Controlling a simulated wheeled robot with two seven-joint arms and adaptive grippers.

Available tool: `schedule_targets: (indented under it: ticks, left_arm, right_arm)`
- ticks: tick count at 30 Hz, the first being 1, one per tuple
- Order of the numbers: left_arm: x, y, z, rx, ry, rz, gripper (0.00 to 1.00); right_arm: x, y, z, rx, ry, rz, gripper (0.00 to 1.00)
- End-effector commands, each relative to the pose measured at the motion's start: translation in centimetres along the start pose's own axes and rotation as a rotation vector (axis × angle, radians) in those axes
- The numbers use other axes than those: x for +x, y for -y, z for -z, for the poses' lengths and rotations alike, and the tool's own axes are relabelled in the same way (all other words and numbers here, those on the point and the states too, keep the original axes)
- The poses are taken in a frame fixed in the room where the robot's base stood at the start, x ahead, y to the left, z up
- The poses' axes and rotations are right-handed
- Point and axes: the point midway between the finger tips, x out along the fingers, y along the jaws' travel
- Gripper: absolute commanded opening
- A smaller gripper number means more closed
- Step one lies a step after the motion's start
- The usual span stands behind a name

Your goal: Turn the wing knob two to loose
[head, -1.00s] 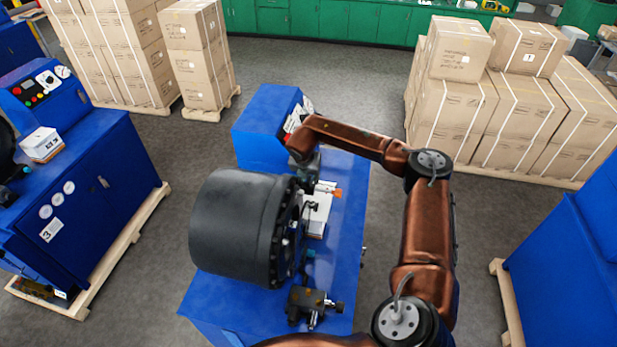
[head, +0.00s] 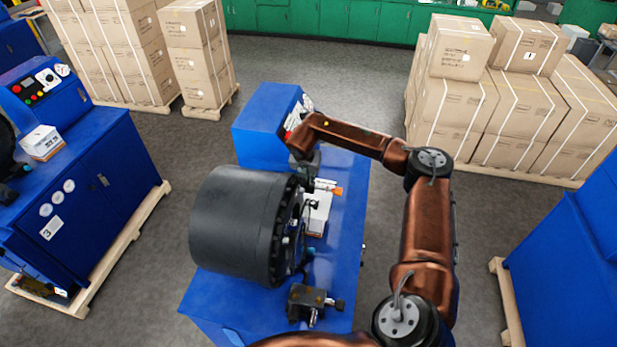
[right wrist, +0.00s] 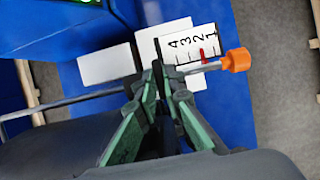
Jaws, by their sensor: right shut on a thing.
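My right gripper (right wrist: 161,76) has its fingers nearly together on a small dark part, which the fingertips mostly hide; I take it for the wing knob. A thin metal rod with an orange end cap (right wrist: 237,60) passes by the fingertips. The gripper also shows in the head view (head: 306,176), pointing down beside the black drum (head: 235,225) of the blue crimper machine (head: 342,245). A white scale plate (right wrist: 193,44) numbered 1 to 4 with a red mark lies past the fingertips. The knob's turn position cannot be read. My left gripper is out of view.
A dark fitting block (head: 307,302) sits at the machine's near end. A blue control box (head: 265,130) stands at its far end. Another blue machine (head: 80,190) is at left, and stacked cartons (head: 475,100) stand at right. Grey floor (head: 330,75) is clear behind.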

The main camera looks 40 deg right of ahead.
Motion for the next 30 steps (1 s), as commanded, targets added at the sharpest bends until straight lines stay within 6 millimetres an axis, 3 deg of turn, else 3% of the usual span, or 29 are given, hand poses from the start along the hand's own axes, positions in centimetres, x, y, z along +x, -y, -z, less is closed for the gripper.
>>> schedule_targets:
  ticks: [11, 21, 30]
  left_arm:
    - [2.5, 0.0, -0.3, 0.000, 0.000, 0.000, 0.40]
    - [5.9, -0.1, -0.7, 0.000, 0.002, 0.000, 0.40]
    - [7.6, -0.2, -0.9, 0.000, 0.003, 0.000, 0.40]
  right_arm:
    - [0.3, 0.3, 0.0, -0.148, 0.002, -0.061, 0.00]
    - [0.4, 0.5, -0.1, -0.433, 0.002, -0.179, 0.00]
    - [0.3, 0.6, -0.2, -0.695, 0.000, -0.288, 0.00]
